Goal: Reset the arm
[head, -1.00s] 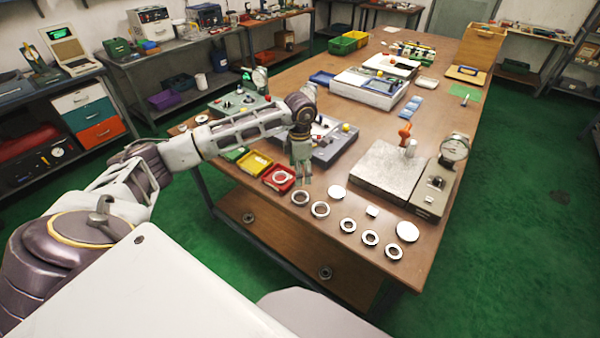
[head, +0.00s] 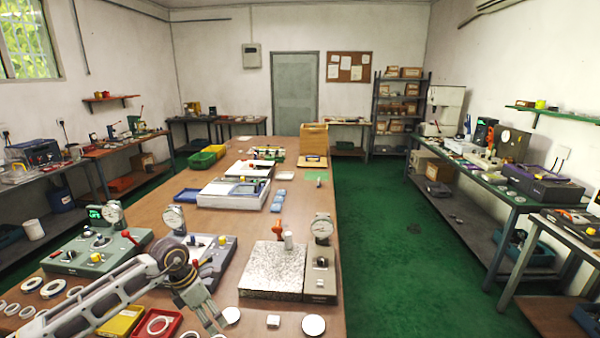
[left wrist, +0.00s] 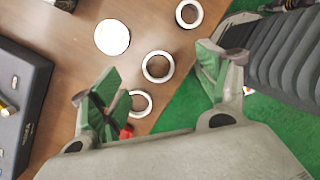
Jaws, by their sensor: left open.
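My left arm comes in from the lower left in the head view. Its gripper (head: 218,328) hangs over the near part of the table, just right of the red tray, partly cut off by the bottom edge. In the left wrist view the gripper (left wrist: 158,62) shows its two fingers spread wide with nothing held between them. White bearing rings (left wrist: 157,66) and a plain white disc (left wrist: 112,37) lie on the table below it. My right gripper is in neither view.
The red tray (head: 163,322) holds a ring, with a yellow tray (head: 120,322) beside it. A granite plate (head: 273,270) with a dial gauge (head: 321,229) stands to the right. Grey-green gauge station (head: 95,252) stands left. Green floor is open right of the table (head: 240,222).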

